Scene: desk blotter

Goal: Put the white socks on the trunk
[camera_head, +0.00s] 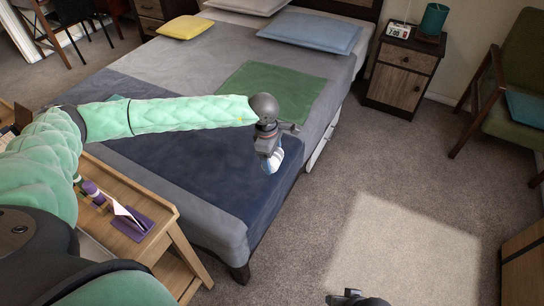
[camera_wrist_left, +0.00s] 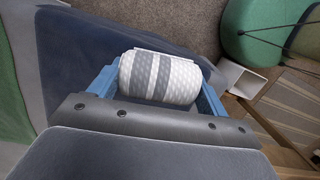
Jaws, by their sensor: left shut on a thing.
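The white socks are a rolled bundle (camera_wrist_left: 160,78) with grey stripes and a dotted texture. My left gripper (camera_head: 268,155) is shut on it, with a blue finger on each side in the left wrist view (camera_wrist_left: 158,88). In the head view the bundle (camera_head: 273,160) is mostly hidden by the gripper, over the dark blue blanket near the bed's right edge. A dark part at the bottom edge of the head view seems to be my right gripper (camera_head: 355,299); its jaws cannot be made out. I cannot identify a trunk with certainty.
The bed (camera_head: 190,60) fills the middle, with a green cloth (camera_head: 270,88) on it. A nightstand (camera_head: 402,77) and a green chair (camera_head: 520,85) stand beyond. A wooden piece (camera_head: 525,265) is cut off at the right edge. The carpet (camera_head: 370,150) between is clear.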

